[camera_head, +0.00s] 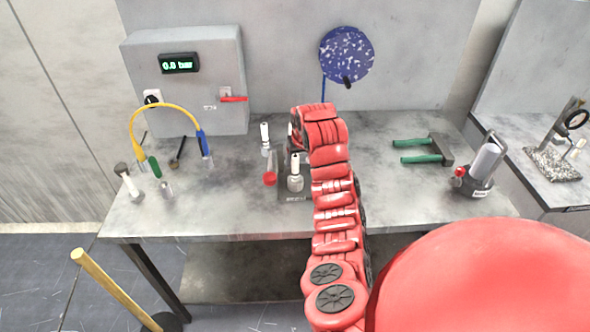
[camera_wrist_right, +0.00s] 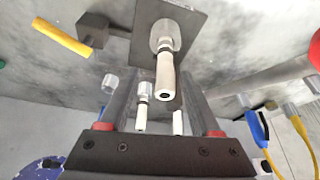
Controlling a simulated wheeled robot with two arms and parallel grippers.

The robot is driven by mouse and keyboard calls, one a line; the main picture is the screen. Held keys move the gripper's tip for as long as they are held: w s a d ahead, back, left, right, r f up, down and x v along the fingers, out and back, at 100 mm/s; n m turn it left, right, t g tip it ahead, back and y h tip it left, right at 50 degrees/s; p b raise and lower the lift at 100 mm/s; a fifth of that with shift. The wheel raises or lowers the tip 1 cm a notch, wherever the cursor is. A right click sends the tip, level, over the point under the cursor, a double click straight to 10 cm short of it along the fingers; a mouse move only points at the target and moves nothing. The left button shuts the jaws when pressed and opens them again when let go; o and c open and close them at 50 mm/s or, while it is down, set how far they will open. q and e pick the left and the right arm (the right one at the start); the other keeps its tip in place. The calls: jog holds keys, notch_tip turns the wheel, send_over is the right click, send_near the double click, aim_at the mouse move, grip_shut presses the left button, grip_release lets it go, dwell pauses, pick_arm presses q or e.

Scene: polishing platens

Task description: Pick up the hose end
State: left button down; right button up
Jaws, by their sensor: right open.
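A yellow hose (camera_head: 165,106) arches in front of the grey box at the left of the bench. Its right end has a blue sleeve (camera_head: 204,143) pointing down to the bench top. The yellow hose (camera_wrist_right: 301,140) and blue sleeve (camera_wrist_right: 258,128) also show at the right edge of the wrist view. My right gripper (camera_head: 297,128) is over the middle of the bench, to the right of the blue sleeve and apart from it. In the wrist view my right gripper (camera_wrist_right: 160,105) is open, with pale fittings visible between and beyond its fingers. My left gripper is not in view.
A pale fitting (camera_head: 295,176) stands on a dark plate by my right arm. A red-ended cylinder (camera_head: 270,172) and a green piece (camera_head: 155,166) are near. The grey box (camera_head: 215,80) backs the left side.

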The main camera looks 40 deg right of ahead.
aim_at(295, 167)
jog(key=p+x, duration=0.2)
jog(key=x, duration=0.1)
jog(key=p+x, duration=0.1)
jog(key=x, duration=0.1)
jog(key=shift+w+a+f, duration=0.15)
jog(key=shift+a+f, duration=0.05)
jog(key=shift+a, duration=0.1)
jog(key=shift+w+f, duration=0.15)
jog(key=shift+f, duration=0.45)
grip_shut()
